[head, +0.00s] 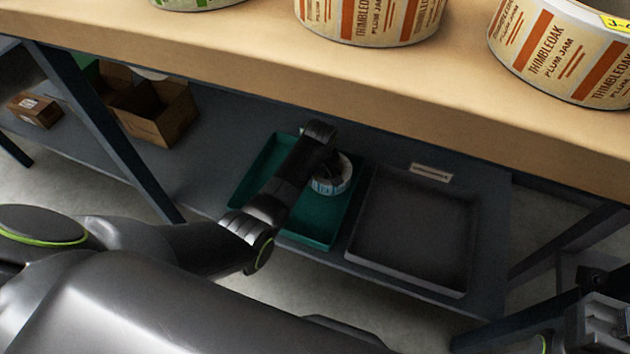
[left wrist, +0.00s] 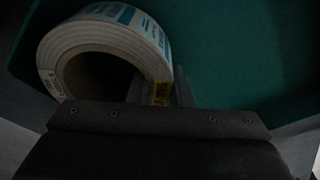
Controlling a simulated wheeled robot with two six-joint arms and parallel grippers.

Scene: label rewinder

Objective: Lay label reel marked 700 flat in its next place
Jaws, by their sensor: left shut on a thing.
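A small label reel (head: 333,184) with white and blue labels is in the green tray (head: 318,242) on the lower shelf. In the left wrist view the reel (left wrist: 62,42) shows its pale ring face, its open core and a small yellow tag whose print I cannot read. My left gripper (left wrist: 160,92) is shut on the reel's wall at the tag. In the head view my left gripper (head: 326,163) is over the tray and partly hides the reel. I cannot tell whether the reel touches the tray floor. Part of my right gripper (head: 598,325) shows at the lower right corner, its fingers unclear.
An empty dark grey tray (head: 462,245) stands right of the green tray, with a small label plate (head: 431,173) behind it. Cardboard boxes (head: 155,112) stand on the shelf at left. The bench top (head: 250,50) overhangs the shelf and carries large Thimbleoak Plum Jam reels (head: 370,22).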

